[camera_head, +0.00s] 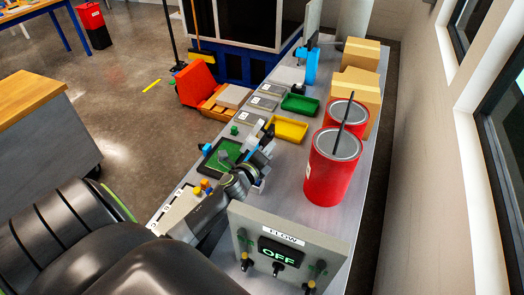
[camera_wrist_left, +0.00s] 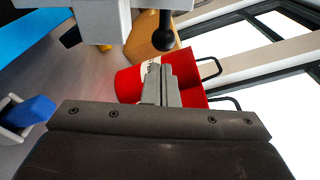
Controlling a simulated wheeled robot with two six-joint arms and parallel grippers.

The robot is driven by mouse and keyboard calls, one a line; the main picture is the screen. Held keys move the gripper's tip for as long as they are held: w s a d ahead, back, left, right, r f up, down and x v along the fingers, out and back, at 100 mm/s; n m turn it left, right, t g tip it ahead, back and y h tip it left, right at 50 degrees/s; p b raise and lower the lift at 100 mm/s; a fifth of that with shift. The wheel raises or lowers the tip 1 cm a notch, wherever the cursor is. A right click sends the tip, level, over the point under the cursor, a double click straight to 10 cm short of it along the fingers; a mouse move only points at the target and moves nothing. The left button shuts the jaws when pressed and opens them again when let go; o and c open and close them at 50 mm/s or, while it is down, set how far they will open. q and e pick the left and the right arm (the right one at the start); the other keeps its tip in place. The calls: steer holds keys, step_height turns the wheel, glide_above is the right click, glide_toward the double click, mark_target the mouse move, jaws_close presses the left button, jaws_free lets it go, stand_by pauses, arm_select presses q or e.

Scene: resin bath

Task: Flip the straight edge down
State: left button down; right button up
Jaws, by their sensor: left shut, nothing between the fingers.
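My left gripper (camera_head: 264,143) reaches over the bench beside a green plate (camera_head: 222,158) in a dark frame. In the left wrist view its fingers (camera_wrist_left: 161,72) are shut and empty. A pale grey block (camera_wrist_left: 103,20) with a black ball knob (camera_wrist_left: 162,40) is just beyond the fingertips. I cannot clearly pick out the straight edge; it may be part of this block or hidden by my gripper. A blue piece (camera_head: 206,149) sits at the plate's left corner. My right gripper is not in view.
Two red cans (camera_head: 331,178) stand right of my gripper, the near one with a dark stick. A control panel (camera_head: 286,247) reading FLOW and OFF stands in front. Yellow (camera_head: 289,129) and green (camera_head: 300,104) trays and cardboard boxes (camera_head: 358,88) lie farther back.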

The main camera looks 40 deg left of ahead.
arm_select(q)
steer(key=w, duration=0.3)
steer(key=shift+w+a+f, duration=0.1)
steer(key=shift+w+a, duration=0.05)
steer(key=shift+w, duration=0.05)
stand_by(0.3)
